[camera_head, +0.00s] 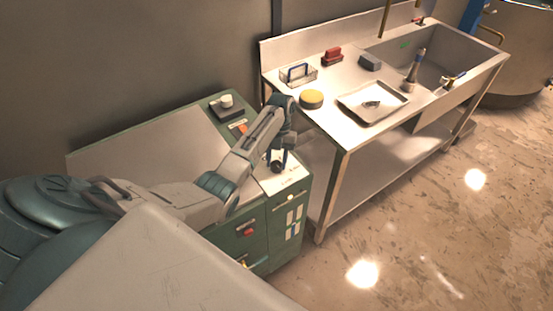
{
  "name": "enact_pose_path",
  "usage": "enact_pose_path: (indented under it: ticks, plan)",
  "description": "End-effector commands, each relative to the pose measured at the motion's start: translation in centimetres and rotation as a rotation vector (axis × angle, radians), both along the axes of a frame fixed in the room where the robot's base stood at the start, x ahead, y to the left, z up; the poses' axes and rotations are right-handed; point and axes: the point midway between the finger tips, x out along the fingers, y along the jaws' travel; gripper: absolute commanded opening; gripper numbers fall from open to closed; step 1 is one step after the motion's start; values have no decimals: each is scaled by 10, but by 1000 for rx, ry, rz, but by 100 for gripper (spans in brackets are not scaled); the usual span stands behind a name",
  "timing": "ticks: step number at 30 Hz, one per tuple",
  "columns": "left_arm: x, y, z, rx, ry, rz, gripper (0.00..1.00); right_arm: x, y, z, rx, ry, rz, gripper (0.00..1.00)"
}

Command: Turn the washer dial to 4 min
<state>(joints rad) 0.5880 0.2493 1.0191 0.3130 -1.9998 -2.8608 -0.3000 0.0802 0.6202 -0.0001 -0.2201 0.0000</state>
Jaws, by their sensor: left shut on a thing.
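The washer (262,225) is a green cabinet with a pale top, at the lower middle of the head view. My left arm reaches over it from the left. My left gripper (278,158) points down at the pale panel on the washer's right side and is shut on the small dark washer dial (277,167). The gripper covers most of the dial, and its pointer and setting marks are too small to read. My right gripper is not in view.
A steel sink bench (340,143) stands right behind the washer. It bears a yellow round sponge (312,98), a metal tray (353,113), a wire basket (297,84) and a red block (332,58). A white knob on a dark base (227,101) sits at the washer's back. The floor at right is clear.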

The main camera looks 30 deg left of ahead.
Motion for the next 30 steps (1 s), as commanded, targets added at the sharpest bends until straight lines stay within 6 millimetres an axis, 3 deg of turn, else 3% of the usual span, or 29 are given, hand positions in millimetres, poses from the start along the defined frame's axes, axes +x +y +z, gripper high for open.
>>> enact_pose_path:
  ticks: [12, 13, 16, 25, 30]
  plan:
    - [0, 0, -1, -1, 0, -8, 14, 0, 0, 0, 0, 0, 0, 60]
    - [0, 0, -1, -1, 0, -8, 38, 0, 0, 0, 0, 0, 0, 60]
    - [0, 0, 0, -1, 0, -8, 58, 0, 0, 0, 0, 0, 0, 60]
    - [0, 0, 1, -1, 0, -7, 58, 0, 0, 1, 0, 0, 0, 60]
    - [2, -4, 14, -1, 0, -3, 58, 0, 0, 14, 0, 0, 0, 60]
